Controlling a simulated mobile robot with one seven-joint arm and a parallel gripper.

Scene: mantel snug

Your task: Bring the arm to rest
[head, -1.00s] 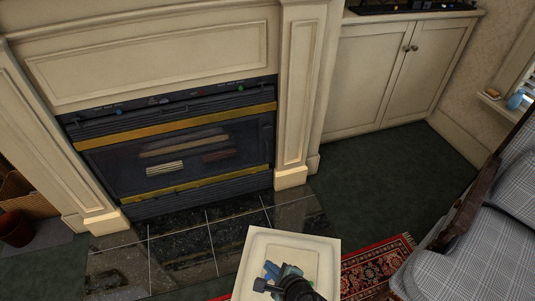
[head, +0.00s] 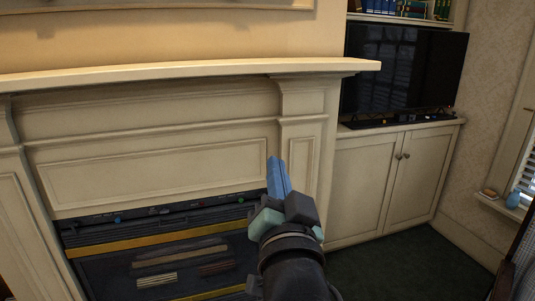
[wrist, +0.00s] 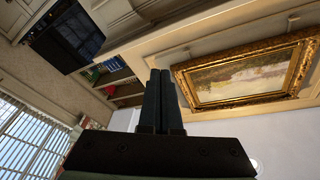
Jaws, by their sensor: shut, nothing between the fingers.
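My gripper (head: 278,172) is raised in front of the fireplace surround in the head view, its blue fingers pointing up. In the wrist view my gripper (wrist: 160,75) shows its two dark fingers side by side and touching, with nothing between them. My arm comes up from the bottom of the head view and hides part of the right pillar and the firebox edge.
The fireplace (head: 160,262) fills the left, under a cream mantel shelf (head: 180,72). A television (head: 402,75) stands on a cream cabinet (head: 385,180) at right. A gold-framed painting (wrist: 245,75) shows in the wrist view. Green carpet (head: 400,270) lies clear below the cabinet.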

